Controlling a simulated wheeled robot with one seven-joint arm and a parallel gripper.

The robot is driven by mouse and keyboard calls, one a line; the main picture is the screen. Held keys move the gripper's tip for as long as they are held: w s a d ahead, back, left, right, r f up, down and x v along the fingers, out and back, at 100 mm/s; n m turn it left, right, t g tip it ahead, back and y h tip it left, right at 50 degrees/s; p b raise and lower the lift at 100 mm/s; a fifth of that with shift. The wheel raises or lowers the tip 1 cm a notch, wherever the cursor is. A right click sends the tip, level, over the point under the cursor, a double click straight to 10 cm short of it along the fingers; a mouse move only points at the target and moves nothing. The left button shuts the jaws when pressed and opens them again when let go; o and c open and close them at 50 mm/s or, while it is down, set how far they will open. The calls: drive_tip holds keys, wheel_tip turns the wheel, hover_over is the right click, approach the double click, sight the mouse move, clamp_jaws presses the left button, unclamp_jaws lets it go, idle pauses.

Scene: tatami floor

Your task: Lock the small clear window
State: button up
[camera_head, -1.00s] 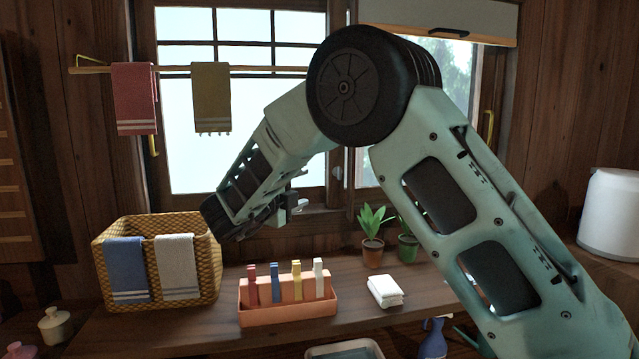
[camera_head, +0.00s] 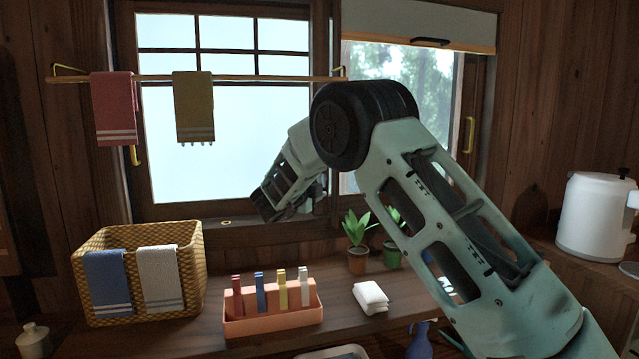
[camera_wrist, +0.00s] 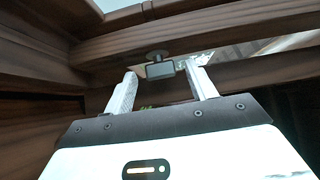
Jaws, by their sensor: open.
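The small clear window (camera_head: 432,85), with trees behind it, is at the right of the head view, beside the larger frosted window (camera_head: 200,145). Its left part and lower edge are partly hidden by my arm. In the wrist view, a small dark latch knob (camera_wrist: 160,70) on a round mount sits on the brown wooden frame (camera_wrist: 220,28). My gripper (camera_wrist: 161,76) is open, with one pale finger on each side of the knob. I cannot tell whether the fingers touch it. In the head view my arm largely hides the gripper near the sill.
A shelf (camera_head: 215,338) below the windows holds a wicker basket (camera_head: 190,275) with towels, an orange peg holder (camera_head: 275,322), a white folded cloth (camera_head: 370,297) and potted plants (camera_head: 357,258). A towel rail (camera_head: 240,78) crosses the frosted window. A white pot (camera_head: 592,215) stands right.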

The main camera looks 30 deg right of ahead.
drive_tip(key=shift+d, duration=0.1)
drive_tip(key=c, duration=1)
drive_tip(key=n+b, duration=0.1)
drive_tip(key=n+t+h+b, duration=0.1)
drive_tip(key=b, duration=0.1)
drive_tip(key=shift+f+h, duration=0.25)
drive_tip(key=shift+h, duration=0.05)
drive_tip(key=o, duration=1)
